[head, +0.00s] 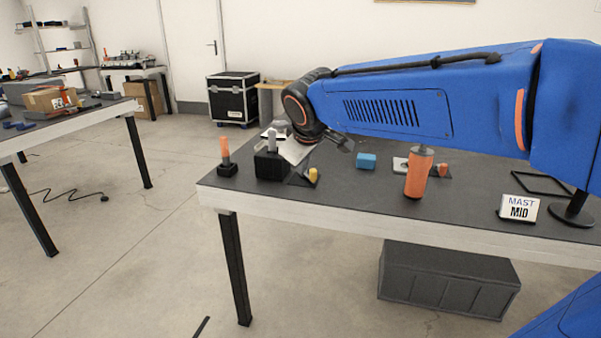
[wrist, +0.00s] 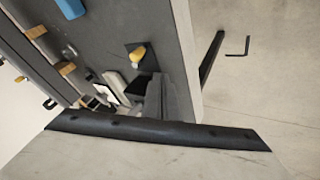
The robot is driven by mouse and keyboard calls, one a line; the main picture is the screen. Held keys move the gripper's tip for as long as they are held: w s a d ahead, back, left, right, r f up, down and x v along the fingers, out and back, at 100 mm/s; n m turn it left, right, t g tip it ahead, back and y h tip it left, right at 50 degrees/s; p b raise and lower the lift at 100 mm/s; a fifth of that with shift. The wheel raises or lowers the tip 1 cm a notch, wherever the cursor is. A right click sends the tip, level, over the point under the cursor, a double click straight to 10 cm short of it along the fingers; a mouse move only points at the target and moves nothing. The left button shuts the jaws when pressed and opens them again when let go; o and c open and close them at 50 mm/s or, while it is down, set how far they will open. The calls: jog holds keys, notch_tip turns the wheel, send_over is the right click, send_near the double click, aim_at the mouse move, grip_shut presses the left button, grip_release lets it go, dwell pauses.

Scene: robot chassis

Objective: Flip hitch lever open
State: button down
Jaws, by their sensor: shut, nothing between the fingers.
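An upright orange-handled lever (head: 225,150) stands on a small black base at the table's left end; it looks like the hitch lever, but I cannot be sure. Right of it is a black block (head: 270,167), with a grey part above it. My gripper (head: 292,149) is low over the table beside this block, right of the orange handle and apart from it. In the wrist view my gripper (wrist: 158,95) appears shut and empty, close to the dark block. Its fingertips are partly hidden in the head view, and contact with the block cannot be told.
A yellow knob (head: 313,174) on a dark plate is close to my gripper. A blue block (head: 366,161), an orange cylinder (head: 419,174) and a "MAST MID" sign (head: 518,208) stand further right on the dark table (head: 340,192). The table's edge is near.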

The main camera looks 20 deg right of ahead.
jog(key=shift+v, duration=1.3)
